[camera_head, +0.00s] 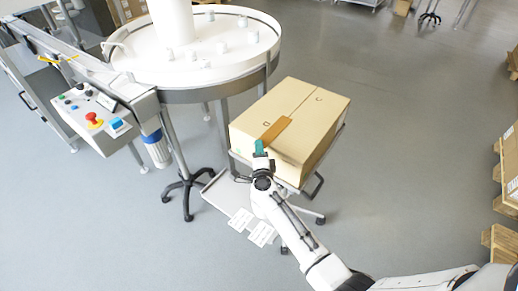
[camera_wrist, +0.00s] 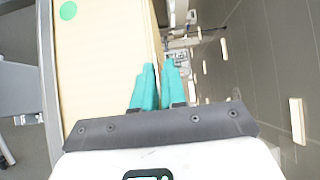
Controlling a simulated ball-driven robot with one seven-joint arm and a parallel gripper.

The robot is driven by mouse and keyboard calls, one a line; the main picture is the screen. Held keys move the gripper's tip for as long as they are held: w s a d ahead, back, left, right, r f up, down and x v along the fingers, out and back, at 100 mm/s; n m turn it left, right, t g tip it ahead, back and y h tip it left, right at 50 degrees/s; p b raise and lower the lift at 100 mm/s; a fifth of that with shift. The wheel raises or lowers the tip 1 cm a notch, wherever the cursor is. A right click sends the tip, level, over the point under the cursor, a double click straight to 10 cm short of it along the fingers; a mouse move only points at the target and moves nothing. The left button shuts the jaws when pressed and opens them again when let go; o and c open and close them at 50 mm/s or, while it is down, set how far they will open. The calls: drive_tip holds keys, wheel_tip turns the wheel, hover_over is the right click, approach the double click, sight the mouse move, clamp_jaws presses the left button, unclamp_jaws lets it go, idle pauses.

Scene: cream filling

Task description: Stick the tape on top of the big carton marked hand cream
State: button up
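The big carton (camera_head: 266,107) is a closed tan box on a small wheeled cart. I cannot read any hand cream mark on it. A brown strip of tape (camera_head: 276,130) shows at the front part of its top, along the seam. I cannot tell whether it lies flat or is held just above. My gripper (camera_head: 260,147) has teal fingers at the near end of the strip, by the carton's front edge. In the wrist view my fingers (camera_wrist: 159,72) are close together with a narrow gap, beside the carton (camera_wrist: 100,60). No tape is clear between them there.
The cart's grey shelf (camera_head: 222,200) and handle (camera_head: 314,187) are close to my arm. A round white table (camera_head: 230,60) with small jars stands behind left, beside a control panel (camera_head: 95,115) with a red button. Cartons (camera_head: 510,165) stand at the far right. Floor between is clear.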

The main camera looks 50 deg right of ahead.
drive_tip(key=o, duration=0.4)
drive_tip(key=v, duration=1)
drive_tip(key=shift+s+a, duration=0.25)
drive_tip(key=shift+a, duration=0.05)
drive_tip(key=shift+c, duration=0.6)
